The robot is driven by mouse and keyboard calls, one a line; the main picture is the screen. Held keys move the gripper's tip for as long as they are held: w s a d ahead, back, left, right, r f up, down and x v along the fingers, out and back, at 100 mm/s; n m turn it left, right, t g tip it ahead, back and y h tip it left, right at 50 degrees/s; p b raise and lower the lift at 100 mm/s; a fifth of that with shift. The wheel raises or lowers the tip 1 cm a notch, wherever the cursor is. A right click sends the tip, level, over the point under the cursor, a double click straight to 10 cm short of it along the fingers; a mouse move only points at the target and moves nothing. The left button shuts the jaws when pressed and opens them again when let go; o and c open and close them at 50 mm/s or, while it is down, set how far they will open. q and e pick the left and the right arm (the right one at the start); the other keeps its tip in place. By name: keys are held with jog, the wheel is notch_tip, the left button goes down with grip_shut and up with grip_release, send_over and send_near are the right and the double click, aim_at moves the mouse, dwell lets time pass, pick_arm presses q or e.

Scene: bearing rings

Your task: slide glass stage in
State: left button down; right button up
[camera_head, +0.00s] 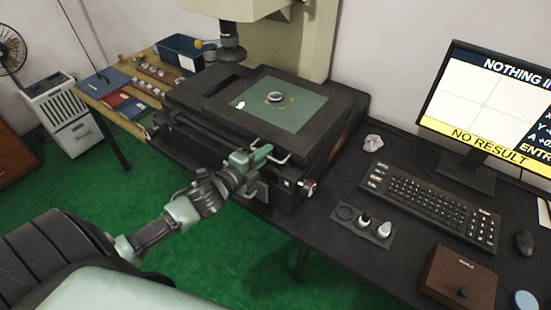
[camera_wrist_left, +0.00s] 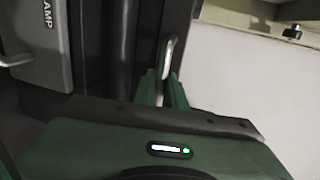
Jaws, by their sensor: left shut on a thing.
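The glass stage (camera_head: 305,110) is a green-tinted pane in the dark frame on top of the measuring machine. A metal bearing ring (camera_head: 275,97) lies on it, with a small white spot to its left. My left gripper (camera_head: 264,154) is at the front edge of the machine. In the left wrist view my left gripper (camera_wrist_left: 163,88) has its green fingers shut on a metal bar handle (camera_wrist_left: 169,56). The handle's lower part is hidden between the fingers. My right gripper is in neither view.
The machine's dark lens (camera_head: 231,42) hangs above the stage's back left. A keyboard (camera_head: 430,204), monitor (camera_head: 495,95), brown box (camera_head: 458,279) and small tray (camera_head: 362,224) occupy the desk to the right. A side table (camera_head: 140,75) with a blue bin (camera_head: 184,52) stands left.

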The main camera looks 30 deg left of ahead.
pick_arm(q)
jog(key=a, duration=0.6)
jog(key=w+a+b, duration=0.1)
jog(key=a, duration=1.1)
jog(key=shift+w+a+f+b, duration=0.1)
jog(key=shift+w+b, duration=0.1)
jog(key=shift+b, duration=0.2)
jog(key=shift+a, duration=0.9)
jog(key=shift+w, duration=0.1)
jog(key=c, duration=1.5)
grip_release()
jog(key=shift+a, duration=0.1)
jog(key=shift+s, duration=0.25)
jog(key=shift+v, duration=3.7)
